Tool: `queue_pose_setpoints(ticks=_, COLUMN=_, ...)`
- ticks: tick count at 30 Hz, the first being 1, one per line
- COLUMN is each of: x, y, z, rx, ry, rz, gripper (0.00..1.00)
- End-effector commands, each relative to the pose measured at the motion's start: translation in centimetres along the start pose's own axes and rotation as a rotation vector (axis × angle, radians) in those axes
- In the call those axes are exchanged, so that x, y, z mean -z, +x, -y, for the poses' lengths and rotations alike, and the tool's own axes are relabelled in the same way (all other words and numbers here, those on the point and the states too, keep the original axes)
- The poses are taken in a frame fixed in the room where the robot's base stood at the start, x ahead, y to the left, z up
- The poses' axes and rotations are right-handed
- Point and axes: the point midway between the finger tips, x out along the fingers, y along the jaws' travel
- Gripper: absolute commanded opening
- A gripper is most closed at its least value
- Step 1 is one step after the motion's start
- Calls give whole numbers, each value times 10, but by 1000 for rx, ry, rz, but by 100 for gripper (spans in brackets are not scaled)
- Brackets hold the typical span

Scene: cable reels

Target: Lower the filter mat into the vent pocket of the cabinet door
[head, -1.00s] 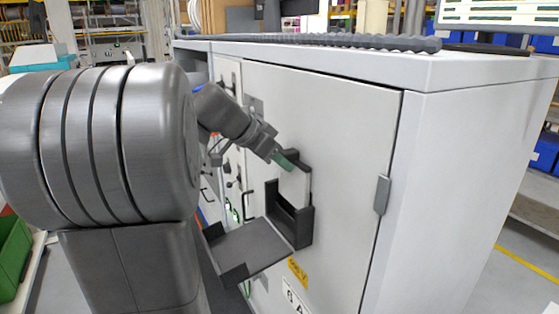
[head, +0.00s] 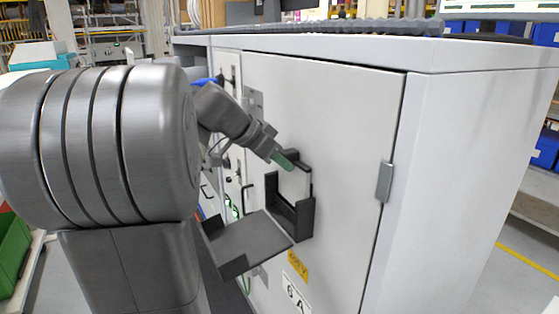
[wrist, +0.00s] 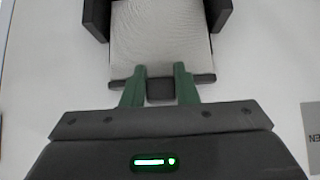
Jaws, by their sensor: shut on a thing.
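The filter mat (head: 294,185) is a pale, flat panel with a dark top edge. My gripper (head: 286,160) is shut on that edge with its green fingertips, which also show in the wrist view (wrist: 160,72). The mat (wrist: 160,35) hangs close to the cabinet door (head: 335,130). The black vent pocket (head: 305,220) is fixed on the door. The mat's lower part appears between the pocket's side walls, which also show in the wrist view (wrist: 218,14). The mat's bottom edge is hidden, so I cannot tell its depth.
A dark open tray (head: 250,243) juts out just below and left of the pocket. A door hinge (head: 384,182) is at the right. Handles and fittings (head: 232,165) lie left of the door. My arm covers much of the left side.

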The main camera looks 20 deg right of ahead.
Motion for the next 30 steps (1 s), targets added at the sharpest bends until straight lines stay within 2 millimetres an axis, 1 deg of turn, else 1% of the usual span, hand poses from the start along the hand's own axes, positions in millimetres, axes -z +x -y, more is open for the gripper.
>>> queue_pose_setpoints(ticks=8, x=-1, y=1, z=0, rx=0, ry=0, rz=0, gripper=4)
queue_pose_setpoints(ticks=30, x=-19, y=19, z=0, rx=0, ry=0, rz=0, gripper=4)
